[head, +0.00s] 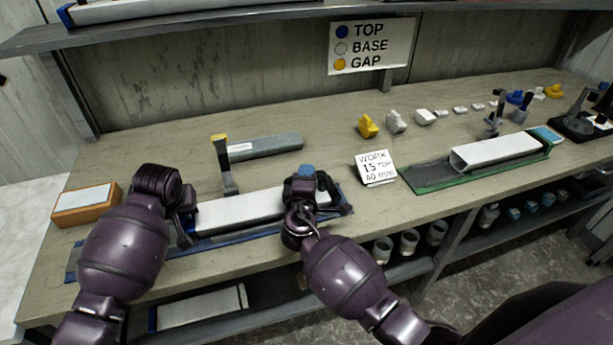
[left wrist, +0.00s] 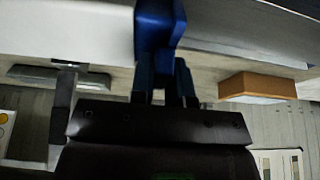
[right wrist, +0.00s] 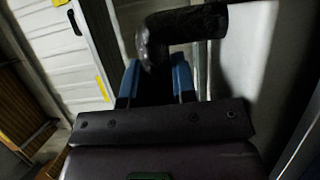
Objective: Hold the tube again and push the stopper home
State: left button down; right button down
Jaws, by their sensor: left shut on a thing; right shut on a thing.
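The white tube (head: 240,209) lies in a blue-edged cradle (head: 240,234) along the front of the bench. My left gripper (head: 186,222) is at the tube's left end, shut on a blue stopper (left wrist: 158,28). The stopper is against or very near the tube end; its seating cannot be told. My right gripper (head: 304,192) is at the tube's right part, shut on a dark rounded piece (right wrist: 182,32) that shows in the right wrist view. The gripper hides most of that piece and the tube's right end in the head view.
A dark post with a yellow top (head: 224,165) stands behind the tube, beside a grey bar (head: 264,147). An orange box (head: 86,204) lies left. A work card (head: 375,167) and a second tube (head: 494,152) in a green cradle (head: 430,178) are right. A shelf overhangs the back.

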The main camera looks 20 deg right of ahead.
pick_arm(q)
jog(key=shift+s+d, duration=0.1)
jog(key=shift+d, duration=0.6)
jog(key=c, duration=1)
grip_release()
jog(key=shift+d, duration=0.2)
jog(key=c, duration=0.4)
jog(key=shift+r, duration=0.1)
